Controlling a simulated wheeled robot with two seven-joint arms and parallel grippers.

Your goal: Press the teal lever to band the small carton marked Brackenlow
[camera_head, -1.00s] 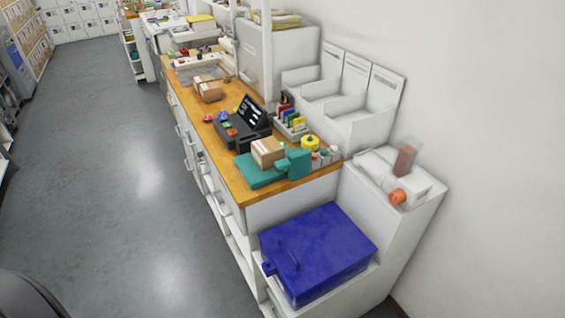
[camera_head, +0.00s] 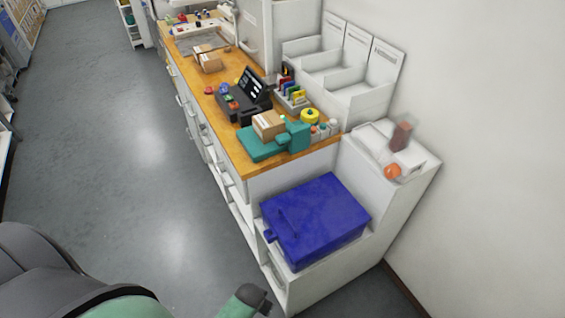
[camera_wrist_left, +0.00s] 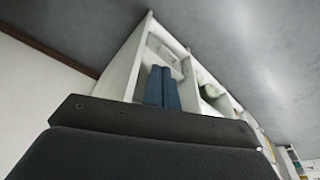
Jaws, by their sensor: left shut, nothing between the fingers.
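A small brown carton (camera_head: 268,124) sits on the teal banding machine (camera_head: 262,144) near the counter's front end; any name on it is too small to read. A teal upright part (camera_head: 298,136) stands at the machine's right side; I cannot tell whether it is the lever. My left arm shows at the bottom of the head view, well below and apart from the machine. My left gripper's fingers (camera_wrist_left: 162,76) are together and empty in the wrist view, with white shelving beyond. The machine is not in that view. My right gripper is not in view.
A blue lidded box (camera_head: 315,220) sits on a low white unit at the counter's end. A black terminal (camera_head: 240,112), a yellow roll (camera_head: 310,116) and small bottles (camera_head: 326,128) stand close to the machine. More cartons (camera_head: 209,62) lie farther back. The grey floor (camera_head: 110,150) left of the counter is clear.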

